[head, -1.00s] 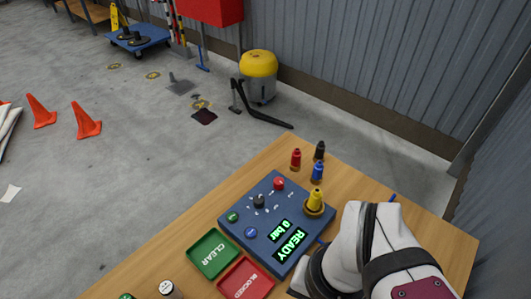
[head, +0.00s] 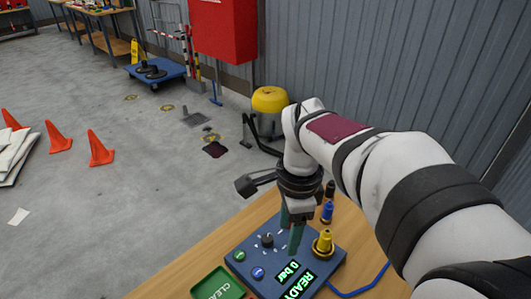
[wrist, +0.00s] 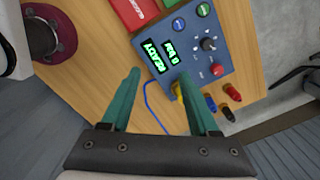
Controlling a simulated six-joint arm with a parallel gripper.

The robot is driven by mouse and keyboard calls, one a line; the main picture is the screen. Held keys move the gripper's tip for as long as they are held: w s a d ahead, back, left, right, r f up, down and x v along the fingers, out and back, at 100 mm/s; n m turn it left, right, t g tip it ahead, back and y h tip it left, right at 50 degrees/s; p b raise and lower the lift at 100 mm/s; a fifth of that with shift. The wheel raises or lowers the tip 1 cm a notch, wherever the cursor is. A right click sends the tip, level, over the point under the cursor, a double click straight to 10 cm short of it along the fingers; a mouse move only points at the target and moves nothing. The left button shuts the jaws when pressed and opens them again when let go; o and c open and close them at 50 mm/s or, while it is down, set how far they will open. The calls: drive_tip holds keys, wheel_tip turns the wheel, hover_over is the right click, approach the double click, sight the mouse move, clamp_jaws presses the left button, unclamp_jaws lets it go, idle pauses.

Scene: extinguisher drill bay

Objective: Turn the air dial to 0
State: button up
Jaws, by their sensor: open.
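The blue control panel (wrist: 192,72) lies on the wooden table. Its black air dial (head: 267,240) is a small knob with white marks around it, and it also shows in the wrist view (wrist: 208,44). Which mark it points at is too small to tell. The panel display (head: 288,276) reads "0 bar" and "READY". My gripper (head: 291,228) is open and empty, its green fingers pointing down over the panel, just right of the dial in the head view. In the wrist view the dial lies beyond the fingertips, up and right. The red button (wrist: 217,69) is hidden behind my gripper in the head view.
A green tray (head: 216,284) sits in front.

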sight(268, 238)
drive_tip(key=shift+o, duration=0.2)
drive_tip(key=w+a+f+m, duration=0.2)
drive_tip(key=w+m, duration=0.1)
drive_tip(key=w, duration=0.2)
drive_tip(key=w+a+f+m, duration=0.1)
drive_tip(key=w+f+m, duration=0.1)
drive_tip(key=w, duration=0.4)
drive_tip(key=shift+w+a+f+m+t+h, duration=0.2)
drive_tip(key=shift+w+a+m+t+h, duration=0.15)
drive_tip(key=shift+m, duration=0.55)
drive_tip(key=f, duration=1.5)
drive_tip(key=shift+w+f, duration=0.4)
clamp_jaws()
